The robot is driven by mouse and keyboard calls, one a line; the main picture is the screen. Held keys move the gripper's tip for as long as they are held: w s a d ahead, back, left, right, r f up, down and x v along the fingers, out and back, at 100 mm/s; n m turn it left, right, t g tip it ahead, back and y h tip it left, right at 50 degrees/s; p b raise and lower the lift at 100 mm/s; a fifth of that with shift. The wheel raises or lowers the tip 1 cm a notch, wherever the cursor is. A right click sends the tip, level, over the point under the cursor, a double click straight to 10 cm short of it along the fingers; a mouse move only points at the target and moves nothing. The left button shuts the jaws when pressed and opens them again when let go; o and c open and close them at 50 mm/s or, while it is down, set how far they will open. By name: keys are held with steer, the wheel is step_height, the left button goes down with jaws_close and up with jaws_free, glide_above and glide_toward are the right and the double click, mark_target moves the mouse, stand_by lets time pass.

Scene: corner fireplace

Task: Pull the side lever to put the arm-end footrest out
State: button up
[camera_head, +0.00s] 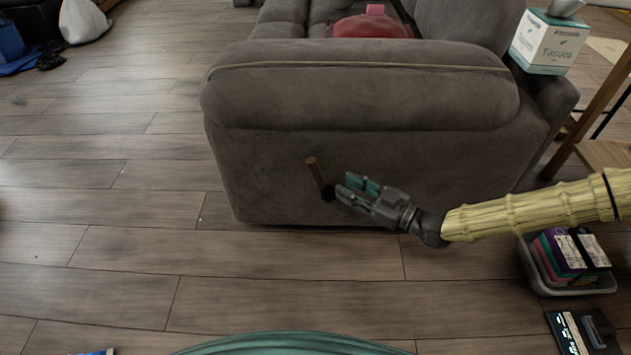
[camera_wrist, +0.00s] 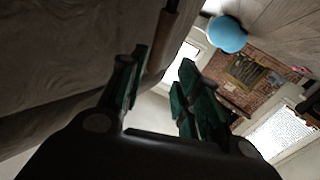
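The grey recliner sofa (camera_head: 360,90) stands with its arm end facing me; its footrest cannot be made out. The side lever (camera_head: 315,173), a brown handle on a dark base, sticks up and tilts left on the lower side panel. My gripper (camera_head: 347,186) is just right of the lever's base, fingers pointing left, and looks apart from it. In the wrist view my gripper (camera_wrist: 162,62) is open, with green-padded fingers spread. The brown lever (camera_wrist: 167,28) shows beyond and between the fingertips there. Whether anything touches is hard to tell.
A tissue box (camera_head: 548,42) stands on the sofa's back right corner and a red item (camera_head: 370,25) lies on the seat. A grey bin (camera_head: 565,288) with colourful boxes is on the floor under my arm. A wooden stand (camera_head: 595,125) is at right.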

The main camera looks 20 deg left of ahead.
mark_target(320, 173)
steer(key=b+x, duration=0.4)
steer(key=x, duration=0.5)
steer(key=shift+w+d, duration=0.1)
steer(key=shift+x, duration=1)
steer(key=shift+r, duration=0.2)
steer(key=shift+c, duration=0.2)
jaws_close()
